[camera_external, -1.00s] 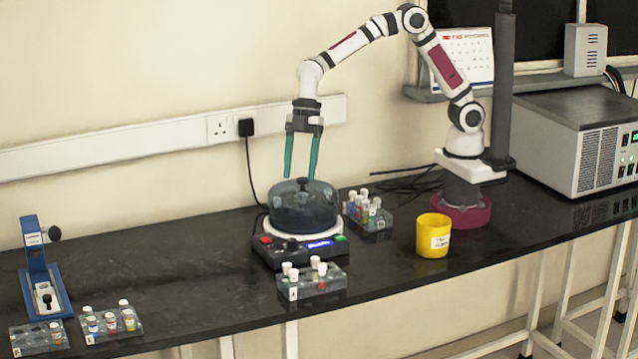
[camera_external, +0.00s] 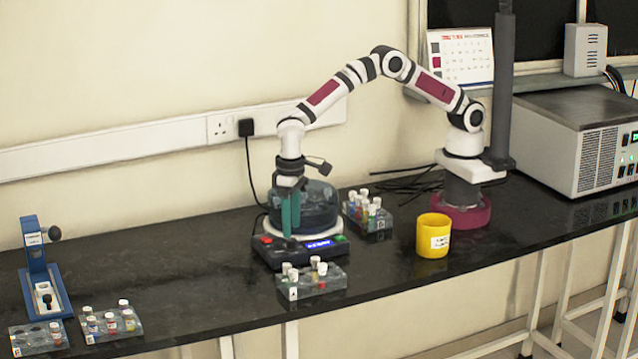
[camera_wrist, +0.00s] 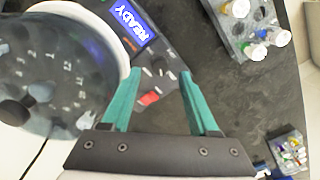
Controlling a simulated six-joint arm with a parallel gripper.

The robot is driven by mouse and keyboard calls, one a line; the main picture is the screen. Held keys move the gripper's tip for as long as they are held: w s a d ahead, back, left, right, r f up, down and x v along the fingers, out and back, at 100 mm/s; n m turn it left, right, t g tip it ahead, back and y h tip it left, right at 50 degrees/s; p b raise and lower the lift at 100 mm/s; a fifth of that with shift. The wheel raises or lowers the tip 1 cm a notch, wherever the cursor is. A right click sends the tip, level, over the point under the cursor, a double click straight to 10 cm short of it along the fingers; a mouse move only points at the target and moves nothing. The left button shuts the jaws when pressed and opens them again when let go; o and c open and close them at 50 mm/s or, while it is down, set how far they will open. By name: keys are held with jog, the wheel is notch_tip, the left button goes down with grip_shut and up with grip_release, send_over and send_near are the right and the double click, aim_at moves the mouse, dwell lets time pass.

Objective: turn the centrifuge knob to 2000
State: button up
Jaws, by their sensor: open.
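The centrifuge (camera_external: 318,212) has a dark see-through domed lid and a front control panel with a lit blue display. In the wrist view the display (camera_wrist: 133,25) reads READY. The small dark knob (camera_wrist: 160,69), with pale marks around it, is on the panel between the teal fingers as seen from the wrist. A red button (camera_wrist: 149,98) is beside it. My gripper (camera_external: 288,232) points down over the panel's left front part, its fingers overlapping in this view. In the wrist view my gripper (camera_wrist: 161,74) is open and empty. Contact with the panel cannot be told.
A tube rack (camera_external: 311,281) stands just in front of the centrifuge, and another rack (camera_external: 368,216) to its right. A yellow cup (camera_external: 433,236) is farther right. A blue stand (camera_external: 42,272) and more racks are at far left. The bench between is clear.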

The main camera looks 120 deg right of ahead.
aim_at(292, 240)
jog(key=shift+f, duration=2)
jog(key=shift+c, duration=0.2)
grip_shut()
